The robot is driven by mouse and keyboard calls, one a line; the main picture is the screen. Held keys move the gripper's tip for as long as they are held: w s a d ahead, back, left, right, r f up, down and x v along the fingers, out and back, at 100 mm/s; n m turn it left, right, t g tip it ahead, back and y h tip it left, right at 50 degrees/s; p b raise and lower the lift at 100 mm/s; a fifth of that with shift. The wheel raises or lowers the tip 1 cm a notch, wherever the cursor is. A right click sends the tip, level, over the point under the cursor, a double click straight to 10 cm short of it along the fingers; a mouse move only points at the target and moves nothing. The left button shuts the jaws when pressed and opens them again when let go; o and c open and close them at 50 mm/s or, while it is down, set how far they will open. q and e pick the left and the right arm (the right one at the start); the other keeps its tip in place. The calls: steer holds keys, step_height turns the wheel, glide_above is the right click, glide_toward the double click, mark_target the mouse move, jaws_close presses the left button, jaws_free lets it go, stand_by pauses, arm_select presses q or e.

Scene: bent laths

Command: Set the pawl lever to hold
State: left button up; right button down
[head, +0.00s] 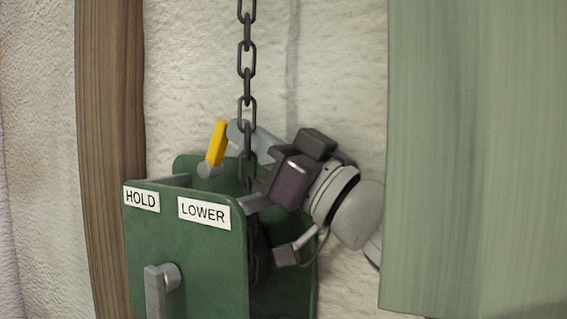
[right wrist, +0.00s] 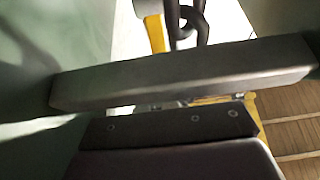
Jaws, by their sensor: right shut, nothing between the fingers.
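The pawl lever has a yellow grip (head: 216,144) with a grey round end, standing tilted just above the green housing (head: 185,255). In the head view the grip is above the LOWER label (head: 203,212), to the right of the HOLD label (head: 140,198). The yellow grip also shows at the top of the right wrist view (right wrist: 155,33). My right gripper (head: 256,203) is shut and empty, reaching in from the right beside the chain, at the housing's right edge. It is right of and below the yellow grip, apart from it. My left gripper is not in view.
A dark chain (head: 246,60) hangs down into the housing, close to my right gripper. A grey handle (head: 158,290) sticks out of the housing's front. A wooden post (head: 110,130) stands at left, and a green panel (head: 475,150) fills the right side.

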arm_select(q)
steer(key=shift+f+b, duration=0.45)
steer(key=shift+b, duration=0.05)
arm_select(e)
steer(key=v, duration=1.1)
steer(key=shift+s+d+f, duration=0.15)
steer(key=shift+s+d, duration=0.05)
